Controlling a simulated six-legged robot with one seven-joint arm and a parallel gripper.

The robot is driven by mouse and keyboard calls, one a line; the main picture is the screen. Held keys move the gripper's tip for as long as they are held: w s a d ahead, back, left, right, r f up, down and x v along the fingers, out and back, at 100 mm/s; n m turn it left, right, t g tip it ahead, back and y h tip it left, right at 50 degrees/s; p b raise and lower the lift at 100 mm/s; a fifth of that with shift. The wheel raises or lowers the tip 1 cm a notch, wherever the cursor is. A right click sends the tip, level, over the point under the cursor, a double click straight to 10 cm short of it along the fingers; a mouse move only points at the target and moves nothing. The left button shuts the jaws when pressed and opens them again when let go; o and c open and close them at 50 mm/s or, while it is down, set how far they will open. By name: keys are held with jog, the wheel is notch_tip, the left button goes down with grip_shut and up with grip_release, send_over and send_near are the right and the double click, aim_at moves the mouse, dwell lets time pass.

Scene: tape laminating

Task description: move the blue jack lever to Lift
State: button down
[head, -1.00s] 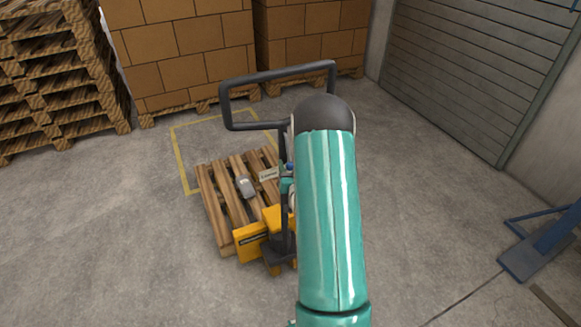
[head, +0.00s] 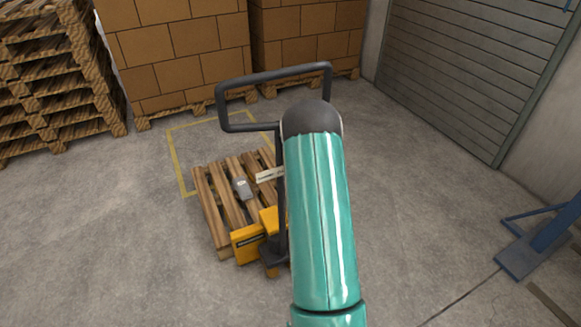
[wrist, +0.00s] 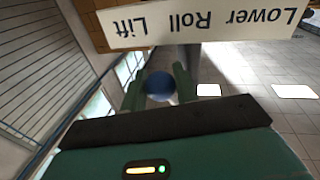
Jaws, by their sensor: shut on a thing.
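The blue jack lever knob (wrist: 159,86) shows in the wrist view between the two green fingers of my gripper (wrist: 158,90), which is shut on it. Above it is a white sign (wrist: 200,22), upside down, reading Lower, Roll, Lift from right to left. The knob is below the space around Roll and Lift, nearer the Lift side. In the head view the yellow pallet jack (head: 249,243) has a black loop handle (head: 222,95); a small white plate (head: 268,176) shows beside its post. My arm hides the lever and gripper there.
The jack is at a wooden pallet (head: 212,205) with a small grey object (head: 242,188) on it. Stacked boxes (head: 175,50) stand behind, stacked pallets (head: 60,80) at left, and blue equipment (head: 540,240) at right. Floor around the jack is clear.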

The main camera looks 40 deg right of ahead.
jog(key=shift+s+d+r+n+t, duration=0.15)
jog(key=shift+d+r+n, duration=0.1)
jog(key=shift+d+n, duration=0.35)
jog(key=shift+s+d+r+n+t, duration=0.15)
jog(key=shift+d+r+n, duration=0.1)
jog(key=shift+d+n, duration=0.35)
jog(key=shift+a, duration=0.15)
jog(key=c, duration=1.1)
grip_release()
jog(key=v, duration=1.3)
jog(key=shift+s+a, duration=0.2)
jog(key=shift+s, duration=0.15)
